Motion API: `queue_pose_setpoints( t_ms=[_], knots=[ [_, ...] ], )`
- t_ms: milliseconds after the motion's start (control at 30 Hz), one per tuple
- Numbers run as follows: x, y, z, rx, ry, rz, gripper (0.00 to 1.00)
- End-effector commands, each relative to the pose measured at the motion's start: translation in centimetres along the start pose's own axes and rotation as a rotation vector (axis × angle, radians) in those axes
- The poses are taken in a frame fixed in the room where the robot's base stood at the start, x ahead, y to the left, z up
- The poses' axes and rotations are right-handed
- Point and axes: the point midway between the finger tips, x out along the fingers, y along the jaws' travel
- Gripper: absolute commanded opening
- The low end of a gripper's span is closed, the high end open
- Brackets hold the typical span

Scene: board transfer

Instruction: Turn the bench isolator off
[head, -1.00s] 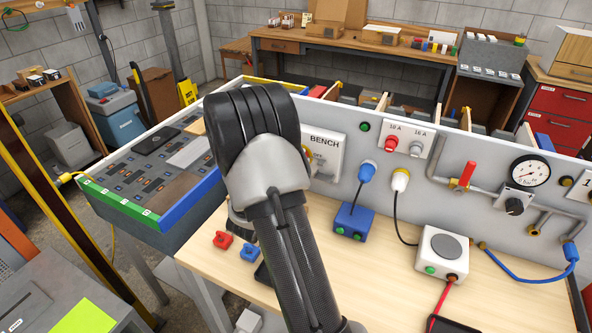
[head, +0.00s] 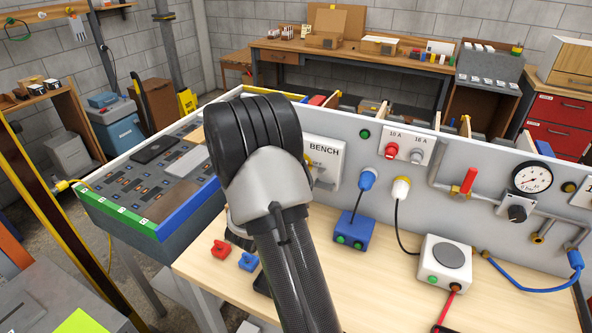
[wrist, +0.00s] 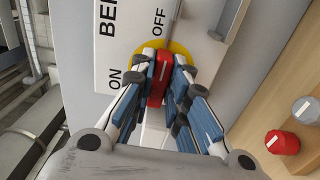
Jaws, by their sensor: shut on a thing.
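The bench isolator (wrist: 112,58) is a white plate marked BENCH, with ON and OFF labels and a yellow disc (wrist: 185,49). Its red handle (wrist: 157,88) stands out from the disc. In the wrist view my gripper (wrist: 164,68) is shut on the red handle, with a finger on each side. The handle's long side runs up the picture, roughly toward the OFF label; its exact setting is hard to tell. In the head view the isolator plate (head: 326,172) shows right of my arm, which hides the handle, my gripper and part of the disc.
Right of the isolator, the grey panel (head: 430,215) carries plugs, a red-handled valve (head: 468,181) and a gauge (head: 532,178). A blue box (head: 354,235) and white box (head: 445,260) stand on the bench. Red (head: 221,249) and blue (head: 248,261) small pieces lie left of my arm.

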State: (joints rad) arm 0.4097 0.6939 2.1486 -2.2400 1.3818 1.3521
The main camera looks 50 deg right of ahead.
Motion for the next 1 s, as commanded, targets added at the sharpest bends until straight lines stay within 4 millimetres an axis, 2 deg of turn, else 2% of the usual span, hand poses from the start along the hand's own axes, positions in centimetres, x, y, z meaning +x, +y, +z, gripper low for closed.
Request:
queue_pose_setpoints(
  t_ms=[267, 300, 600, 867, 1000],
  knots=[
    [0.00, -0.05, 0.00, 0.003, 0.000, -0.001, 0.00],
    [-0.01, -0.05, -0.01, 0.003, 0.000, -0.001, 0.16],
    [0.00, -0.02, -0.01, 0.001, 0.000, -0.001, 0.35],
    [-0.02, -0.01, -0.01, 0.001, 0.000, 0.000, 0.35],
    [-0.85, -0.01, -0.13, 0.000, 0.003, 0.000, 0.35]
  ],
)
